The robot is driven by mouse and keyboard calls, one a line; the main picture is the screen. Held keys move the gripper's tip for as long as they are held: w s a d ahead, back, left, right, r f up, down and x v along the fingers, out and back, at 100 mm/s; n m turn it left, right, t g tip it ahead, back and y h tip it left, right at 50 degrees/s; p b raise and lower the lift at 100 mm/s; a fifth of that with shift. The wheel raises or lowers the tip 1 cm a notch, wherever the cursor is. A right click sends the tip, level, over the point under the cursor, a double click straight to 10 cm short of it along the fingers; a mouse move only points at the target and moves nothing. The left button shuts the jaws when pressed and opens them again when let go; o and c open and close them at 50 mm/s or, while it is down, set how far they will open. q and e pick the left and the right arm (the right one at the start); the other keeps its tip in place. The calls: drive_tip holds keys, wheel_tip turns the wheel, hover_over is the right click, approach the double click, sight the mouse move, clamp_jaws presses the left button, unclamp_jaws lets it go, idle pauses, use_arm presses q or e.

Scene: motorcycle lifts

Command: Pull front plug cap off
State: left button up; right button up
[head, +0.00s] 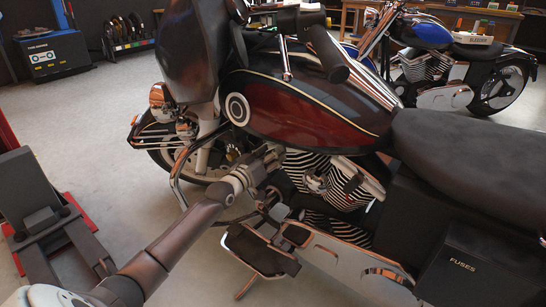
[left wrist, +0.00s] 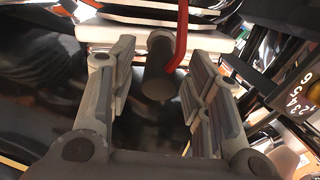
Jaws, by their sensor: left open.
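In the left wrist view a dark cylindrical plug cap (left wrist: 159,70) points toward the camera, with a red lead (left wrist: 183,35) running up beside it. My left gripper (left wrist: 162,85) is open, its fingers on either side of the cap with a visible gap on both sides. In the head view my left gripper (head: 272,160) is at the finned engine (head: 305,165), below the dark red tank (head: 300,110); the front cap cannot be made out there. A dark cap with a red lead (head: 352,184) shows farther right on the engine. My right gripper is out of view.
The seat (head: 470,150) and a black box marked FUSES (head: 465,268) are at the right. A footboard (head: 260,250) and chrome pipes lie below my left gripper. A blue motorcycle (head: 445,60) stands behind. Grey floor is open at the left.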

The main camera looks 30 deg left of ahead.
use_arm(q)
drive_tip(key=shift+w, duration=0.6)
clamp_jaws()
